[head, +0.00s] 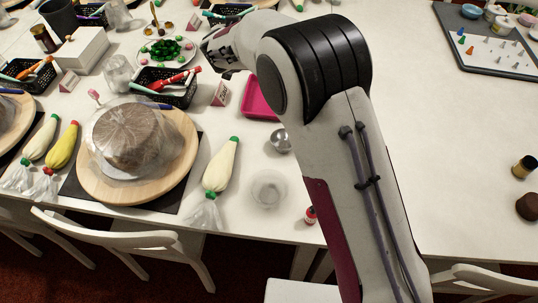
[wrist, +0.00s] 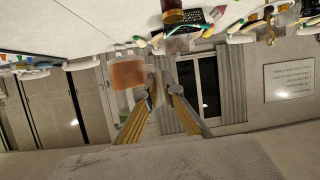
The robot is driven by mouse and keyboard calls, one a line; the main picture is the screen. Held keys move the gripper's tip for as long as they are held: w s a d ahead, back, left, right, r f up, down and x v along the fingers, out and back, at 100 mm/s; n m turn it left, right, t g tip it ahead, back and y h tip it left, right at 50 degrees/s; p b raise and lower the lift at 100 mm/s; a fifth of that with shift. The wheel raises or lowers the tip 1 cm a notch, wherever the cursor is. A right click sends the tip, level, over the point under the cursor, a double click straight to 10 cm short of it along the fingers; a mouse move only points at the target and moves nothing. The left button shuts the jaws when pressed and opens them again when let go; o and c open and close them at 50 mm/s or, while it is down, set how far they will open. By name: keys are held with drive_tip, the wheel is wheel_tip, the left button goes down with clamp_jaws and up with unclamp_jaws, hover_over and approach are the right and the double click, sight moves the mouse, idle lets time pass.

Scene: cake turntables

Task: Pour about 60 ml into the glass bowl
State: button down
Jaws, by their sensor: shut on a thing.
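The clear glass bowl (head: 269,188) stands on the white table near its front edge, in the head view. It looks empty.
A small metal bowl (head: 281,140) stands behind the glass bowl, and a small red bottle (head: 310,215) to its right. A piping bag (head: 221,165) and a wrapped cake (head: 128,137) on a wooden turntable (head: 160,190) are to the left. A pink tray (head: 259,101) lies behind.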

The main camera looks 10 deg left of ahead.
drive_tip(key=s+a+f+m+g+h, duration=0.1)
drive_tip(key=s+f+m+h, duration=0.4)
drive_tip(key=s, duration=0.6)
drive_tip(key=s+a+f+m+g+h, duration=0.1)
drive_tip(key=s+f+m+g+h, duration=0.3)
drive_tip(key=s, duration=0.7)
drive_tip(key=shift+s+a+f+m+h, duration=0.4)
drive_tip(key=shift+f+m+h, duration=0.85)
drive_tip(key=shift+f, duration=0.35)
drive_tip(key=shift+g, duration=0.3)
